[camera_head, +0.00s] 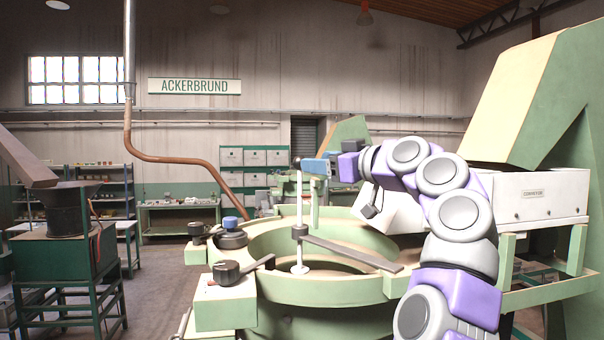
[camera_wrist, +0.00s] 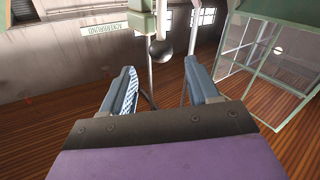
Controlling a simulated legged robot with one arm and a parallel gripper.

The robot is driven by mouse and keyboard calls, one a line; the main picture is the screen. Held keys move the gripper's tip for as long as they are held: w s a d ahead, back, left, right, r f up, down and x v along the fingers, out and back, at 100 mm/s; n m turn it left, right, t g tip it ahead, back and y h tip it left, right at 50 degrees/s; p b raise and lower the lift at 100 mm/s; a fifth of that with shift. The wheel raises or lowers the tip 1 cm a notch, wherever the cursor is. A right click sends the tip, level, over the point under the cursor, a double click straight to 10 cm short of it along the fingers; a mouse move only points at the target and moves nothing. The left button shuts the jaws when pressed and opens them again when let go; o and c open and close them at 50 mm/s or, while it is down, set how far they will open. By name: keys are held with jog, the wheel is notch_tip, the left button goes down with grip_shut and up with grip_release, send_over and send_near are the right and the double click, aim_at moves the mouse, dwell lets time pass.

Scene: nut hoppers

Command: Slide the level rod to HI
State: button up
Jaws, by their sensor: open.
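The level rod (camera_head: 299,205) is a thin upright pale rod with a dark ball knob (camera_head: 296,162) on top. My gripper (camera_head: 306,167) is open at knob height, just right of the rod. In the wrist view the dark knob (camera_wrist: 161,50) shows beyond and between the tips of my two open fingers (camera_wrist: 161,72). I cannot tell whether a finger touches it. No HI mark is legible.
A flat grey bar (camera_head: 350,253) crosses the bowl to the right of the rod. Dark clamp knobs (camera_head: 228,272) sit on the bowl's left side. A white box (camera_head: 540,193) on a green frame stands at right. A brown pipe (camera_head: 190,160) comes down behind the bowl at left.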

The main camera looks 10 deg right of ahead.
jog(key=b+v, duration=0.2)
jog(key=v, duration=0.6)
jog(key=shift+s+d, duration=0.15)
jog(key=shift+d, duration=0.3)
jog(key=shift+a+f, duration=0.1)
